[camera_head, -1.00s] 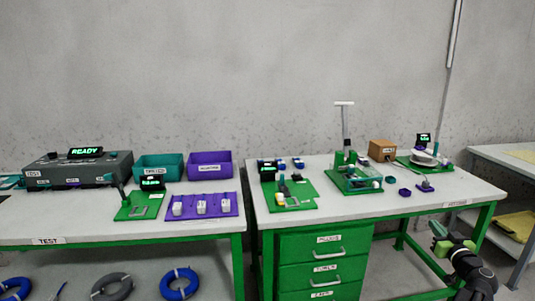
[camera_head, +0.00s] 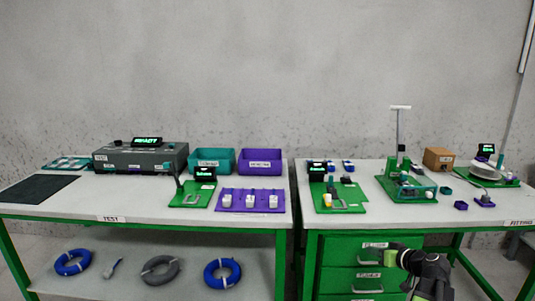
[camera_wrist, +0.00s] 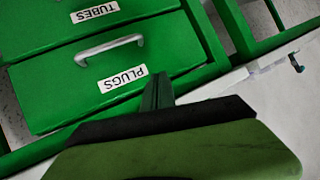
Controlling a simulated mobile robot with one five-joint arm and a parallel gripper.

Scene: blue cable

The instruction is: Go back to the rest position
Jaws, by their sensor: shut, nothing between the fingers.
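My gripper (camera_head: 393,250) shows at the lower right of the head view, in front of the green drawer unit (camera_head: 333,243). In the wrist view its green and black fingers (camera_wrist: 157,92) point up from the bottom edge. The fingers are shut with nothing held. The drawers labelled TUBES and PLUGS are closed behind it in the wrist view. Two blue cable coils (camera_head: 222,272) lie on the shelf under the left table, apart from my gripper.
The left table (camera_head: 110,207) holds a grey tester (camera_head: 140,157), a teal bin (camera_head: 212,161), a purple bin (camera_head: 260,161) and a purple tray (camera_head: 250,200). The right table holds green fixtures (camera_head: 412,190) and a brown box (camera_head: 438,158). A narrow gap separates the tables.

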